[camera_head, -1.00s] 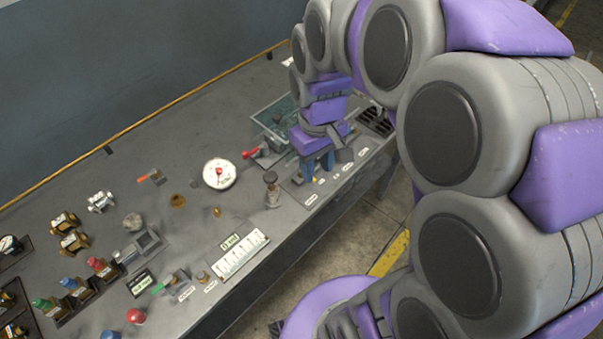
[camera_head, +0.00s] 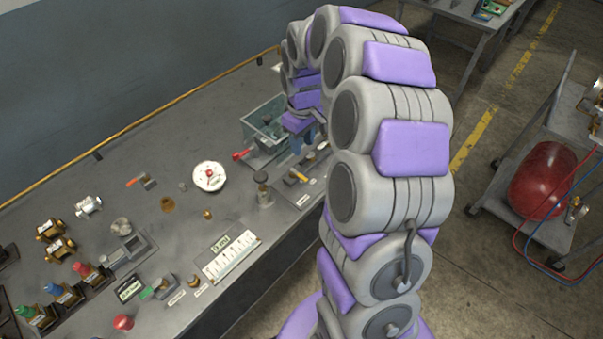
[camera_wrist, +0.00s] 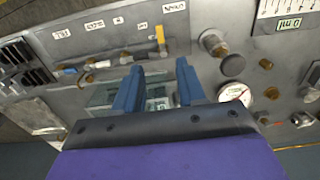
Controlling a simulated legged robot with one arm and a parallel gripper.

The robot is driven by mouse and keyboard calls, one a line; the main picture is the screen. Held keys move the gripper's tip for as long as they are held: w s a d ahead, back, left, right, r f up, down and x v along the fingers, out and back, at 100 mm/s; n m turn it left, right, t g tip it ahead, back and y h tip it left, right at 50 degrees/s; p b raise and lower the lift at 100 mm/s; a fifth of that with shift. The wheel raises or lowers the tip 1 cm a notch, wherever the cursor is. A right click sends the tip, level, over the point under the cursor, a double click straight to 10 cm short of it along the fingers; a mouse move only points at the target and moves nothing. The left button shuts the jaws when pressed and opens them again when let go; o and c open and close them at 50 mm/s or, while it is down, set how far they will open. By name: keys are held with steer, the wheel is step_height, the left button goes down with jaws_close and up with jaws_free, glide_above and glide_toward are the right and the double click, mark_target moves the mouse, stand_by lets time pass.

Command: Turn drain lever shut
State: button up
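A grey panel (camera_wrist: 110,37) with several small white labels lies beyond my fingers in the wrist view. In the head view the yellow handle (camera_head: 298,174) stands at the bench's front edge, just below my gripper (camera_head: 303,142). In the wrist view my gripper (camera_wrist: 158,68) is open and empty, its two blue fingers apart and not visibly touching any handle.
A clear greenish bin (camera_head: 262,122) stands left of my gripper, with a red-handled lever (camera_head: 242,154) near it. A white gauge (camera_head: 209,176), a knob post (camera_head: 263,190) and several valves crowd the bench. A cart with a red tank (camera_head: 542,180) stands at right.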

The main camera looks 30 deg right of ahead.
mark_target(302, 177)
step_height(302, 177, down, 13)
steer(key=b, duration=0.2)
steer(key=shift+f+b, duration=0.15)
steer(key=shift+b, duration=0.25)
steer(key=shift+c, duration=0.4)
jaws_close()
